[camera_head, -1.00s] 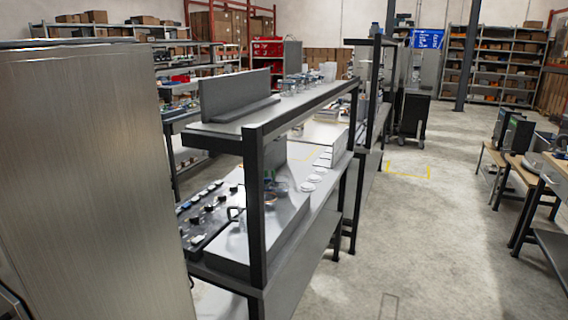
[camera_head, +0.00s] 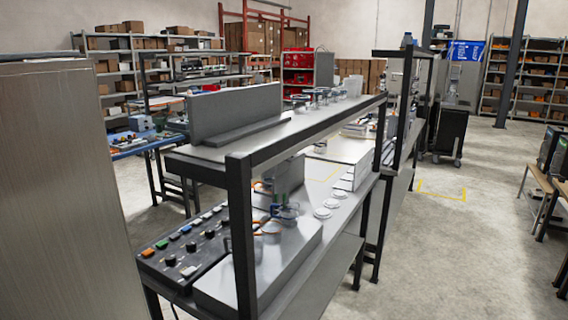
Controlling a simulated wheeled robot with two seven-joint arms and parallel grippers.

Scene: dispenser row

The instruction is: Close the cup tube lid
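I cannot pick out a cup tube or its lid for certain. Several white round discs (camera_head: 322,212) lie in a row on the workbench (camera_head: 343,220). Small clear pieces with orange and blue rings (camera_head: 272,228) sit nearer on the same bench; they are too small to make out. Several clear jar-like items (camera_head: 310,97) stand on the shelf above the bench. Neither of my grippers is in the head view.
A tall metal cabinet (camera_head: 60,190) fills the left edge. A dark post (camera_head: 240,240) holds up the shelf's near corner. A button panel (camera_head: 185,243) lies on the bench. The floor (camera_head: 450,250) to the right is open.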

